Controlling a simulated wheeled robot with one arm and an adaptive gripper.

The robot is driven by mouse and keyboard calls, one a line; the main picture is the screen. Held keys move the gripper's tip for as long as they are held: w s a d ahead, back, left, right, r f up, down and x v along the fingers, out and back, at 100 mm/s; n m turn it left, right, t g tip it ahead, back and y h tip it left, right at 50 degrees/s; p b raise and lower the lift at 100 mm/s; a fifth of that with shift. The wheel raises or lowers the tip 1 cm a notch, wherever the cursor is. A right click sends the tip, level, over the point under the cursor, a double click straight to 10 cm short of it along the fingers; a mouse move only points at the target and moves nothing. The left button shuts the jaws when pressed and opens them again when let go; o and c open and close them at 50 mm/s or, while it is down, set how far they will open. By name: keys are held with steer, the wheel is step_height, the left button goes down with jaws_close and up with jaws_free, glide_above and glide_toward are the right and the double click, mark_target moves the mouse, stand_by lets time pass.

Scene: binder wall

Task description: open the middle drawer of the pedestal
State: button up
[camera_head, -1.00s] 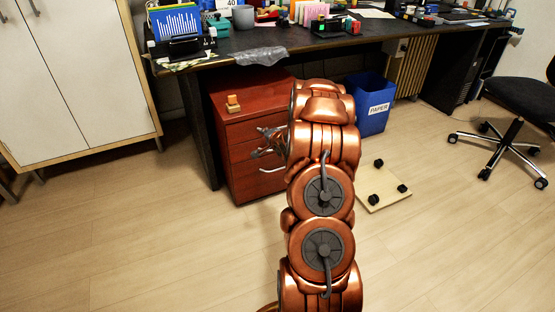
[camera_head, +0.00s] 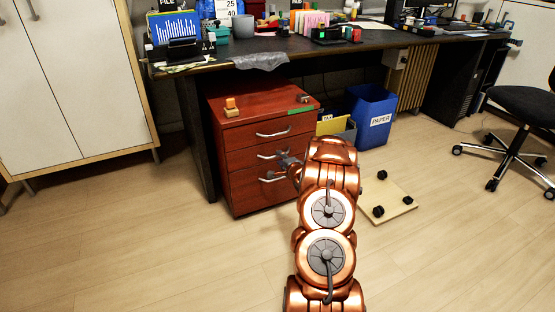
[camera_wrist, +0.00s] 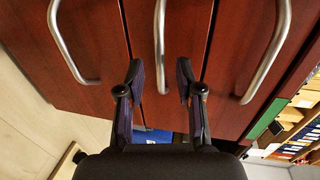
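The red-brown pedestal (camera_head: 235,165) stands under the desk with three drawers, each with a curved metal handle. The middle drawer (camera_head: 238,159) looks flush with the others. Its handle (camera_head: 268,154) shows left of my gripper (camera_head: 282,163). In the wrist view the drawers appear turned sideways, with the middle handle (camera_wrist: 160,45) between the top handle (camera_wrist: 270,55) and the bottom handle (camera_wrist: 65,45). My gripper (camera_wrist: 160,78) is open, its fingers on either side of the middle handle's line. I see no finger touching it; the depth gap is hard to tell.
A wheeled board (camera_head: 390,200) lies on the floor right of my arm. A white cabinet (camera_head: 75,80) is at left. The floor before the pedestal's left is clear.

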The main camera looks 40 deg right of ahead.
mark_target(277, 156)
steer(key=shift+b+x, duration=0.55)
steer(key=shift+x, duration=1.25)
jaws_close()
